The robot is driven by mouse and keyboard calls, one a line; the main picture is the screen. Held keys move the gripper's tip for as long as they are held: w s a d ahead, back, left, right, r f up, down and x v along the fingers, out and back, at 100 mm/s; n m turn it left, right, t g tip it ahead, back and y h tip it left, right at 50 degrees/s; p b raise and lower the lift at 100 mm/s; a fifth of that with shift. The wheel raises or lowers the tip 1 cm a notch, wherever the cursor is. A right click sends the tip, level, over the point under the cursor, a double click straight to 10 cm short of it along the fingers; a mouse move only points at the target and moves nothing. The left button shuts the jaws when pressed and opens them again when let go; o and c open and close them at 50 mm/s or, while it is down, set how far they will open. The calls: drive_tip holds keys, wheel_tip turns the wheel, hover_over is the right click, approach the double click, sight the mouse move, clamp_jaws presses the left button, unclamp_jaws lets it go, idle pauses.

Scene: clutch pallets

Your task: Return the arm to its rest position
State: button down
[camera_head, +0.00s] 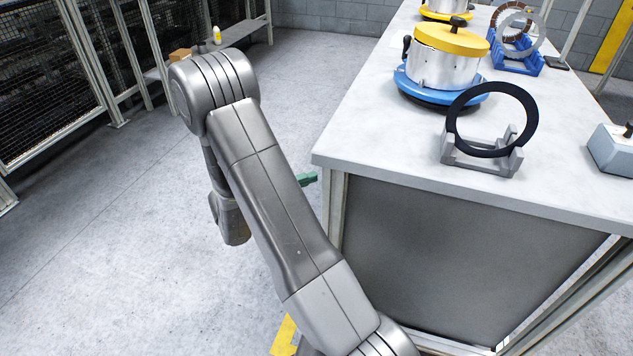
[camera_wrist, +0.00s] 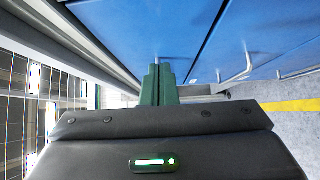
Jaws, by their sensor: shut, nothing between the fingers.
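My arm is folded in the head view, to the left of the worktable (camera_head: 400,158). Most of my gripper is hidden behind an arm link. Its green fingertips (camera_head: 308,180) show just left of the table's near left corner, below the height of the top. I cannot tell how far they are from the table. In the wrist view the green fingers of my gripper (camera_wrist: 160,85) stand close together, shut with nothing between them.
A black ring (camera_head: 451,116) stands in a grey holder (camera_head: 480,160) on the table. Behind it is a yellow-lidded pot (camera_head: 440,68). A mesh fence (camera_head: 50,70) stands at left; open floor (camera_head: 120,220) lies between. Blue panels (camera_wrist: 120,30) fill the wrist view's top.

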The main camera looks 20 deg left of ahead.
drive_tip(key=v, duration=0.8)
drive_tip(key=shift+s+p, duration=0.2)
drive_tip(key=shift+p, duration=0.1)
drive_tip(key=shift+a+r, duration=0.1)
drive_tip(key=shift+r, duration=0.05)
drive_tip(key=s+d+x, duration=0.2)
drive_tip(key=x, duration=1.1)
drive_tip(key=shift+s+a, duration=0.1)
drive_tip(key=shift+a, duration=0.05)
